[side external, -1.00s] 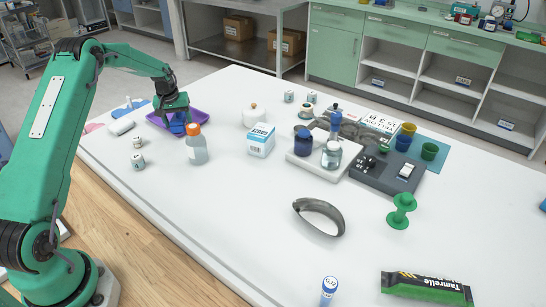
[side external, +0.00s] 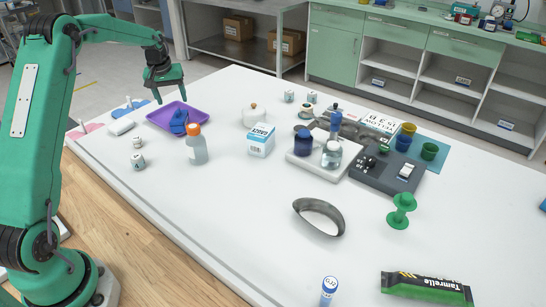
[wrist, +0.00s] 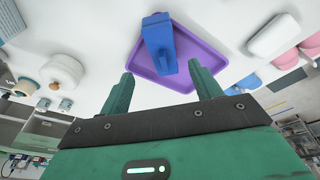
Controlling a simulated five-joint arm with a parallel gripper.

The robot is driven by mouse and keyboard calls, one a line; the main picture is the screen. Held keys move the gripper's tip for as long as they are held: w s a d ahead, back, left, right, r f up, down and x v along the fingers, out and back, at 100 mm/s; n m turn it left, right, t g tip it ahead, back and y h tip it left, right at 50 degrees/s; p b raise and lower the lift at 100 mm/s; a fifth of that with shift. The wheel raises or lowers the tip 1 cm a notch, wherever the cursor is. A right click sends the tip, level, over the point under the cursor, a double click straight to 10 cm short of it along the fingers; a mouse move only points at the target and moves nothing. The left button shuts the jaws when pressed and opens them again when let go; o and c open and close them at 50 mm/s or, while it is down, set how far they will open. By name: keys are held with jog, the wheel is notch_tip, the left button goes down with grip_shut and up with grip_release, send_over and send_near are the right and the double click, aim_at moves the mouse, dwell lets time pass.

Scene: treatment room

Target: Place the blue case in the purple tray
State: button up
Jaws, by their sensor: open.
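The blue case (side external: 179,122) lies in the purple tray (side external: 160,117) at the left end of the white table in the side external view. In the wrist view the blue case (wrist: 160,42) rests inside the purple tray (wrist: 200,52), with the tray's rim showing around it. My gripper (side external: 170,97) is open and empty, above the tray and apart from the case. In the wrist view its two green fingers (wrist: 160,88) are spread, with nothing between them.
An orange-capped bottle (side external: 196,147) stands just in front of the tray. A white case (side external: 121,126) lies to the tray's left, and a white lidded jar (side external: 254,116) and gauze box (side external: 261,141) stand to its right.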

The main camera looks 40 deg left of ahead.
jog(key=shift+v, duration=0.85)
jog(key=shift+d, duration=0.1)
jog(key=s+d+r+m+t, duration=0.1)
jog(key=s+d+r, duration=0.25)
jog(key=d, duration=0.25)
jog(key=s+d+r+m, duration=0.2)
jog(key=s+d+r, duration=0.1)
jog(key=d+r, duration=0.25)
jog(key=s+d+r+m+t, duration=0.1)
jog(key=s+d+r, duration=0.3)
jog(key=d, duration=0.3)
jog(key=s+d+f+m, duration=0.1)
jog(key=s+d+m, duration=0.1)
jog(key=s+d, duration=0.4)
jog(key=s+d+f+m+t+h, duration=0.1)
jog(key=s+d+m, duration=0.2)
jog(key=s, duration=1)
jog(key=d, duration=0.2)
jog(key=shift+d+f, duration=0.2)
jog(key=shift+d, duration=0.2)
